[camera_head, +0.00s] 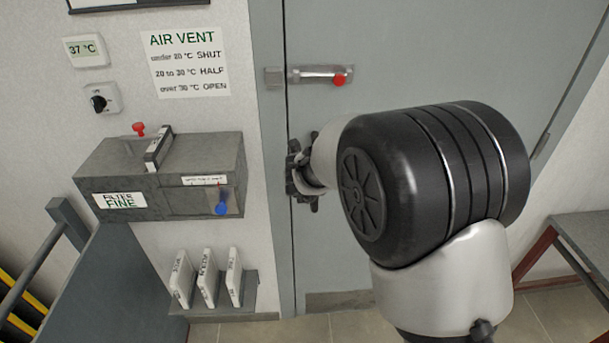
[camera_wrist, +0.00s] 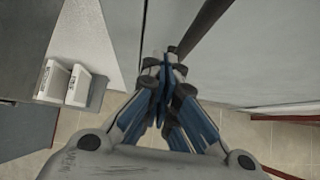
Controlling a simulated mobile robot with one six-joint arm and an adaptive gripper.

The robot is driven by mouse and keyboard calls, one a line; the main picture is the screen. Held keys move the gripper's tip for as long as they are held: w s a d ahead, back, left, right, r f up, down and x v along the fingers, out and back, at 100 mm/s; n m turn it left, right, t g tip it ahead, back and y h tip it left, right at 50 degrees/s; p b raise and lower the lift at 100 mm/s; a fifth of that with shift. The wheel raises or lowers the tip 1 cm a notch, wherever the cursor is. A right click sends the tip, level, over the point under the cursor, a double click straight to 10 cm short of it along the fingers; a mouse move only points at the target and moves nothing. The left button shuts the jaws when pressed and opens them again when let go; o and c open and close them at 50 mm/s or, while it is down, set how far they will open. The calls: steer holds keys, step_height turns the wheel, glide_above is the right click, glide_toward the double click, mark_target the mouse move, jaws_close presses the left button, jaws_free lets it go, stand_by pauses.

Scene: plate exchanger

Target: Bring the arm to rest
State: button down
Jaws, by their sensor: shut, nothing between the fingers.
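My gripper (camera_head: 300,175) shows in the head view in front of the grey door's left edge, partly hidden behind my own arm. In the wrist view my gripper (camera_wrist: 168,75) has its blue and dark fingers brought together, with nothing seen between them. It points toward the grey door and its frame. Whether the fingertips touch the door I cannot tell. My arm (camera_head: 430,190) is bent, with its large black joint in front of the door.
A grey filter box (camera_head: 160,200) with a blue knob (camera_head: 221,208) juts from the wall at left. White cartridges (camera_head: 207,277) stand on a low shelf. The grey door (camera_head: 400,60) has a latch with a red knob (camera_head: 339,80). A bench (camera_head: 580,235) stands at right.

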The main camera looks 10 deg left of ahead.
steer(key=s+d+r+n+y, duration=0.1)
steer(key=s+r+n+y, duration=0.2)
steer(key=r+n, duration=0.55)
steer(key=s+d+r+n+y, duration=0.1)
steer(key=s+d+r+n, duration=0.3)
steer(key=s+r+n, duration=0.6)
steer(key=s+d+f+n+g+h, duration=0.1)
steer(key=s+d+f+n, duration=0.1)
steer(key=s+d+n, duration=0.3)
steer(key=s+d+f+n+g+h, duration=0.2)
steer(key=s+d+n, duration=0.3)
steer(key=s, duration=0.7)
steer(key=s+d+f+n+g+h, duration=0.1)
steer(key=s+d+f+n+h, duration=0.1)
steer(key=s+d+n, duration=0.3)
steer(key=s+d+f, duration=0.1)
steer(key=s, duration=0.3)
steer(key=shift+d+f+n, duration=0.3)
steer(key=shift+d+n, duration=0.05)
steer(key=shift+d, duration=0.05)
